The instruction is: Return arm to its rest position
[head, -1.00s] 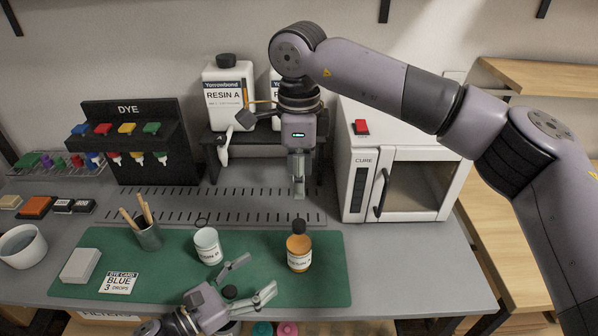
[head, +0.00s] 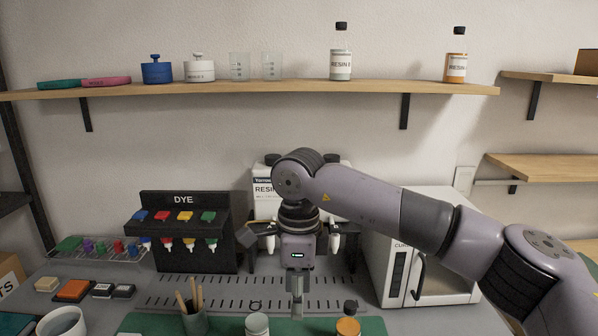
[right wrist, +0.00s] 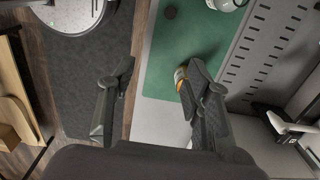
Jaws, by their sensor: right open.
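My right arm (head: 375,207) reaches in from the right in the head view, bent at an elbow with its gripper (head: 297,288) hanging down over the slotted strip of the bench. In the right wrist view the two fingers of my right gripper (right wrist: 152,85) stand wide apart with nothing between them. The amber bottle (right wrist: 180,78) is partly hidden behind the right-hand finger there. The same bottle (head: 348,325) stands at the bottom of the head view, right of the gripper and apart from it. My left gripper is not in view.
The white curing oven (head: 450,290) stands close right of the gripper, below the arm. Behind it is the Resin A jug (head: 262,207), partly hidden. The dye rack (head: 183,258) stands to the left. A wall shelf (head: 250,90) with bottles runs above. A cup (head: 257,325) stands in front.

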